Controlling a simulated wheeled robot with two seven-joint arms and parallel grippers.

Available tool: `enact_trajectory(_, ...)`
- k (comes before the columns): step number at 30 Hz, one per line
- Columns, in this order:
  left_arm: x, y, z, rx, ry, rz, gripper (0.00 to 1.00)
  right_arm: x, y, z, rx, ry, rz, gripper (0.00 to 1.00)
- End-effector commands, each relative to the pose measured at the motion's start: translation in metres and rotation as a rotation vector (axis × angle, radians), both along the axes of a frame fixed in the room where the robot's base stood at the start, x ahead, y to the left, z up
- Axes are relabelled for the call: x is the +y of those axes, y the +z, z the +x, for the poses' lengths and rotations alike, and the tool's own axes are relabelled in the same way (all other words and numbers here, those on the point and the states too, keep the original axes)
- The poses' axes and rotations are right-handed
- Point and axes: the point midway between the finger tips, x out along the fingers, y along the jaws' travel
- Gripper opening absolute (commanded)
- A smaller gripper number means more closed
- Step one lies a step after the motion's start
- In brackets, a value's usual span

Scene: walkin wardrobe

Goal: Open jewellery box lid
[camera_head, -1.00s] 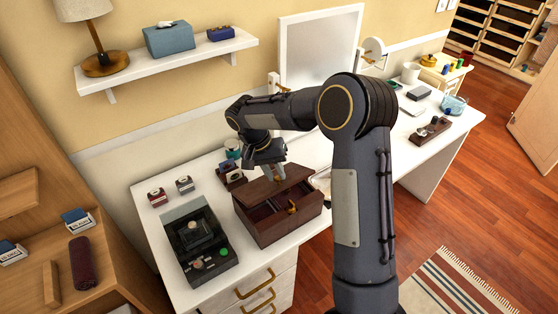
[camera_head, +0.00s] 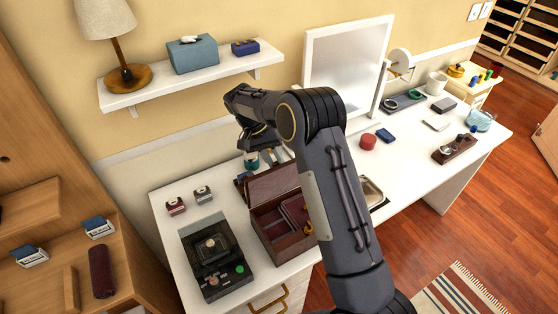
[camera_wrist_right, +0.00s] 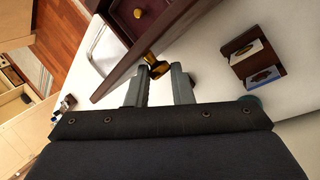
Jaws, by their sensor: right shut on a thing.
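The dark brown wooden jewellery box (camera_head: 289,245) stands on the white dressing table, its red-lined inside showing. Its lid (camera_head: 272,183) is raised steeply at the back of the box. My right gripper (camera_head: 270,157) is at the lid's upper edge, partly hidden by my own arm. In the right wrist view, the fingertips (camera_wrist_right: 160,70) are shut on a brass tab (camera_wrist_right: 154,65) at the edge of the lid (camera_wrist_right: 150,45). A brass fitting (camera_head: 307,229) shows at the front of the box. My left gripper is not in view.
A black case (camera_head: 215,261) stands close left of the box. Two small boxes (camera_head: 176,206) sit behind that case. A mirror (camera_head: 345,65) stands at the back. A dark holder (camera_wrist_right: 255,58) lies near the gripper. My arm crosses the table in front.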

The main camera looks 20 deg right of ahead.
Motion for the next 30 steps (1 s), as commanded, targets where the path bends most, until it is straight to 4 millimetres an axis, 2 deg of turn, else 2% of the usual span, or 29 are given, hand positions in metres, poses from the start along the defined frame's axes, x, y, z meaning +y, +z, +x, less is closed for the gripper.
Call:
enact_trajectory(2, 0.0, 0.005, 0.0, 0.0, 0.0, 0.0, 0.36, 0.007, -0.009, 0.005, 0.036, 0.007, 0.01, 0.0)
enact_trajectory(15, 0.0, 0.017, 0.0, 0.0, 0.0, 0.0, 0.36, 0.009, -0.019, 0.023, 0.216, 0.006, -0.001, 0.0)
enact_trajectory(30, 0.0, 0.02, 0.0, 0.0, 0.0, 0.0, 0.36, 0.009, -0.023, 0.03, 0.276, 0.008, -0.004, 0.0)
